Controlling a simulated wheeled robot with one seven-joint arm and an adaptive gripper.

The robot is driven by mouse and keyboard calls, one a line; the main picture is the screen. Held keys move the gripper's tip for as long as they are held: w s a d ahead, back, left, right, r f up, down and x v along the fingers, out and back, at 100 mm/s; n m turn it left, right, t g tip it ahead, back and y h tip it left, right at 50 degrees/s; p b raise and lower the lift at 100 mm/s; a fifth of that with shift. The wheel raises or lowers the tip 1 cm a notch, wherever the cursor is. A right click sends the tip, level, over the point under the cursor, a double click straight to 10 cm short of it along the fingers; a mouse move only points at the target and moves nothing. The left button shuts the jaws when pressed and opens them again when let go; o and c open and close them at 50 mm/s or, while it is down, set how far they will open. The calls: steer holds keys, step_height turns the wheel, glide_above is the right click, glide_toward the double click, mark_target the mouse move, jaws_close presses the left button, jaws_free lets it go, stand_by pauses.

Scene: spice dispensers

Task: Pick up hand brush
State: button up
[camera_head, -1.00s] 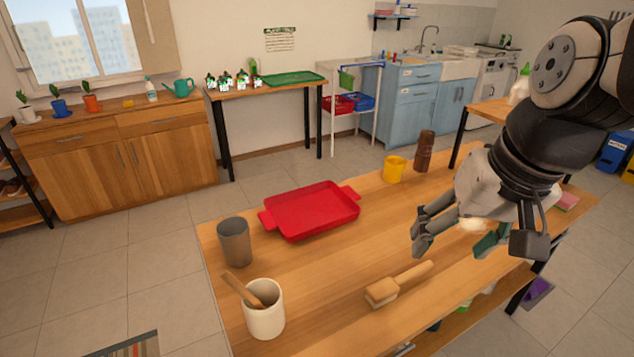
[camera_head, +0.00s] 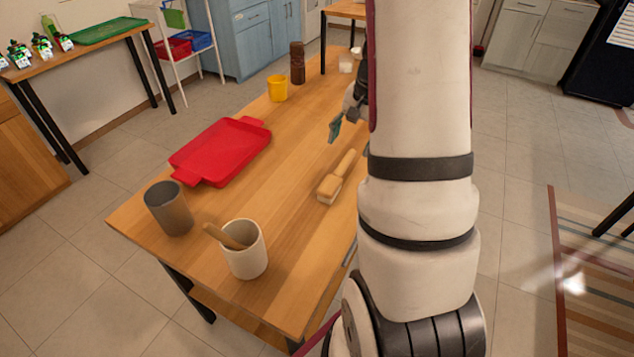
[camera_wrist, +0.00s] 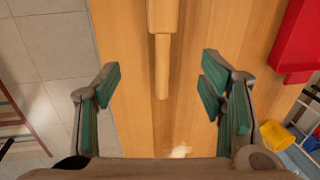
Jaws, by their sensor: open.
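The hand brush (camera_head: 336,180) lies on the wooden table, with a tan wooden block, pale bristles and a handle pointing away toward the far end. In the wrist view the brush (camera_wrist: 162,62) shows at the top middle, its handle end lying between the lines of the two fingers. My gripper (camera_wrist: 160,88) is open and empty, with green pads on both sides, above the table.
On the table (camera_head: 290,185) stand a red tray (camera_head: 222,150), a grey cup (camera_head: 168,207), a white cup (camera_head: 245,258) with a wooden tool, a yellow mug (camera_head: 277,88) and a brown grinder (camera_head: 297,62). The table around the brush is clear.

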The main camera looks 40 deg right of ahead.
mark_target(340, 171)
steer(key=f, duration=0.2)
steer(key=w+f, duration=0.1)
steer(key=f, duration=0.4)
steer(key=shift+w+a+f+b, duration=0.25)
steer(key=shift+a+f+b, duration=0.05)
steer(key=shift+f+b, duration=0.1)
steer(key=shift+w+f, duration=0.25)
steer(key=shift+f, duration=0.65)
steer(key=shift+w+f, duration=0.2)
steer(key=shift+f, duration=0.65)
steer(key=shift+w+f, duration=0.25)
steer(key=shift+f, duration=0.65)
jaws_close()
